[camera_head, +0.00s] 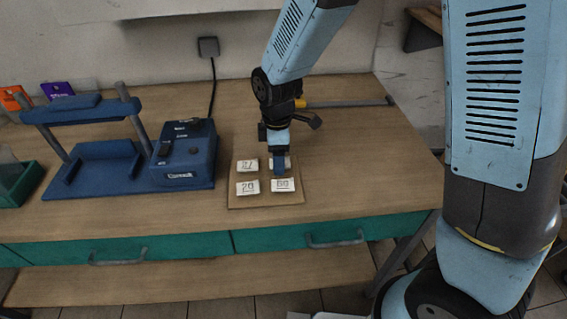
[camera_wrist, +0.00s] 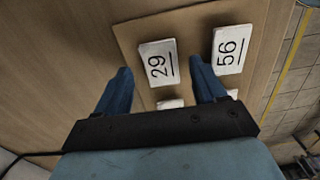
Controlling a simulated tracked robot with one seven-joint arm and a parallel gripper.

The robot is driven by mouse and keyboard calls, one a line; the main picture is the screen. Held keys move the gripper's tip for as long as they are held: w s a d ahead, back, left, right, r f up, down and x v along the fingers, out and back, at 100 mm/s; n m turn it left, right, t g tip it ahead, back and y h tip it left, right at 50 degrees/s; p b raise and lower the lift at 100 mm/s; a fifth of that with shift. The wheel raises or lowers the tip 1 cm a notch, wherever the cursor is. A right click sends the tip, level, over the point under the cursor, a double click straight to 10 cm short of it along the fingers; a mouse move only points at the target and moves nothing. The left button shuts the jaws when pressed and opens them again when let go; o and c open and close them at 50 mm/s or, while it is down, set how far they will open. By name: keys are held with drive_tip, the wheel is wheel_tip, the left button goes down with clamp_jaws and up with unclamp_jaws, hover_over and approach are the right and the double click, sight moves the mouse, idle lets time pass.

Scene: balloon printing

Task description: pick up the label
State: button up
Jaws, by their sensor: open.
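Several white labels with black numbers lie flat on a thin brown board (camera_head: 265,200) on the table. In the head view, label 27 (camera_head: 247,165) is back left, label 29 (camera_head: 247,187) front left and label 56 (camera_head: 285,184) front right. A back-right label is mostly hidden by my gripper (camera_head: 279,168). In the wrist view, label 29 (camera_wrist: 157,63) shows between and beyond my open blue fingers (camera_wrist: 161,68), and label 56 (camera_wrist: 231,48) lies right of the right finger. Two label edges show by the gripper body, their numbers hidden. My gripper is empty, above the board.
A blue press-like machine (camera_head: 110,165) with a control box (camera_head: 185,155) stands left of the board. A green bin (camera_head: 18,180) is at the far left. A yellow-handled tool (camera_head: 340,103) lies behind. The table right of the board is clear.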

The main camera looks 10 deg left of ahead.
drive_tip(key=shift+f, duration=0.25)
idle(0.3)
drive_tip(key=c, duration=1.1)
